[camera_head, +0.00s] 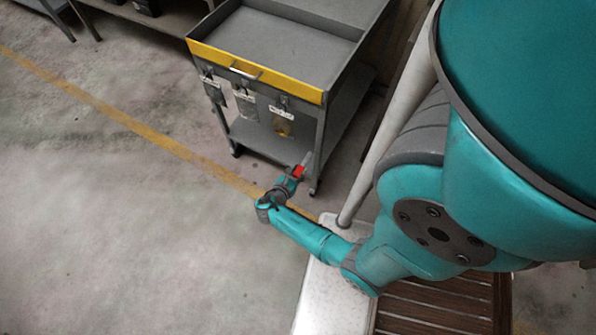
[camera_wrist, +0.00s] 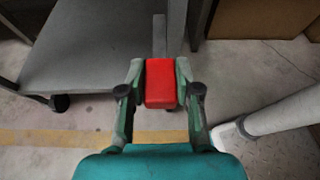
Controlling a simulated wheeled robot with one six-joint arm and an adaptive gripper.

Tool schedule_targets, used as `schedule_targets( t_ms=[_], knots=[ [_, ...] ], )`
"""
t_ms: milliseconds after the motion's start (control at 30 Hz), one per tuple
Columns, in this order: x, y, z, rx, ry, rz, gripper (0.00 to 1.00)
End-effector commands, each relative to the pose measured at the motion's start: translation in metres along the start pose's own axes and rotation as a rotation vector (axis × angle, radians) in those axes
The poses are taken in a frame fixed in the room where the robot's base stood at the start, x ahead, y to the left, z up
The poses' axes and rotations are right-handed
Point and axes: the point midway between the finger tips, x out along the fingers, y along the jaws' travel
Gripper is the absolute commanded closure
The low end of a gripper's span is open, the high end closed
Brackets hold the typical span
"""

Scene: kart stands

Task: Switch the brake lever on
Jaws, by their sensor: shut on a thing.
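The brake lever's red grip (camera_wrist: 160,90) sits between the two fingers of my gripper (camera_wrist: 160,70) in the wrist view. My gripper is shut on it, a finger touching each side. A grey bar (camera_wrist: 159,35) runs from the grip away from me, toward the cart's leg. In the head view the red grip (camera_head: 299,171) shows small at the end of my arm, beside the lower front right corner of the grey cart (camera_head: 345,95). Its joint with the cart is too small to make out.
The cart has a yellow front edge (camera_head: 255,70), a handle (camera_head: 245,72) and several hanging tags. Its lower shelf (camera_wrist: 100,50) and a caster (camera_wrist: 59,102) show in the wrist view. Concrete floor (camera_head: 110,200) with a yellow line lies open to the left.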

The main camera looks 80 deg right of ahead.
Motion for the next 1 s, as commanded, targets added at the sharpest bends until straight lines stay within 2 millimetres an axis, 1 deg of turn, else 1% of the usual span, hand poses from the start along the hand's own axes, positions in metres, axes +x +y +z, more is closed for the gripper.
schedule_targets(
  t_ms=[167, 367, 667, 1000],
  knots=[
    [-0.001, 0.000, 0.003, 0.003, 0.025, -0.001, 1.00],
    [-0.003, 0.000, 0.012, 0.005, 0.110, -0.001, 1.00],
    [-0.004, 0.000, 0.039, 0.010, 0.351, -0.001, 1.00],
    [0.002, 0.000, 0.069, 0.009, 0.644, 0.000, 1.00]
  ],
)
